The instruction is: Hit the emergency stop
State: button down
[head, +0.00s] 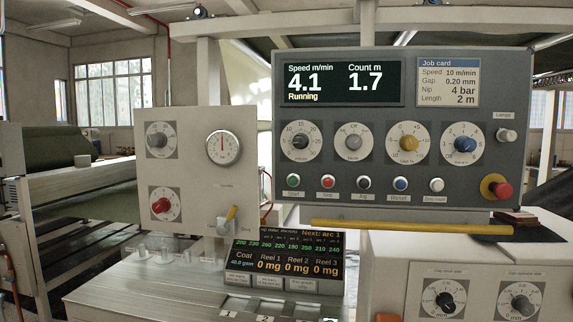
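The emergency stop is a red mushroom button (503,190) on a yellow round base (489,182). It sits at the lower right corner of the grey control panel (390,192) in the head view. I cannot tell from this angle whether it is pressed in. The panel's display (340,84) reads speed 4.1 m/min, count 1.7 m and "Running". My gripper does not show in this view.
A row of small buttons, including a red one (328,182), runs left of the emergency stop. A yellow bar (410,227) crosses below the panel. A dark block (515,219) lies below the stop. A lower console (470,260) with knobs stands at bottom right.

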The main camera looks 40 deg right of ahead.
aim_at(503, 191)
jog(key=u, duration=0.2)
jog(key=k, duration=0.75)
jog(key=z, duration=1.2)
jog(key=i, duration=0.3)
jog(key=z, duration=0.05)
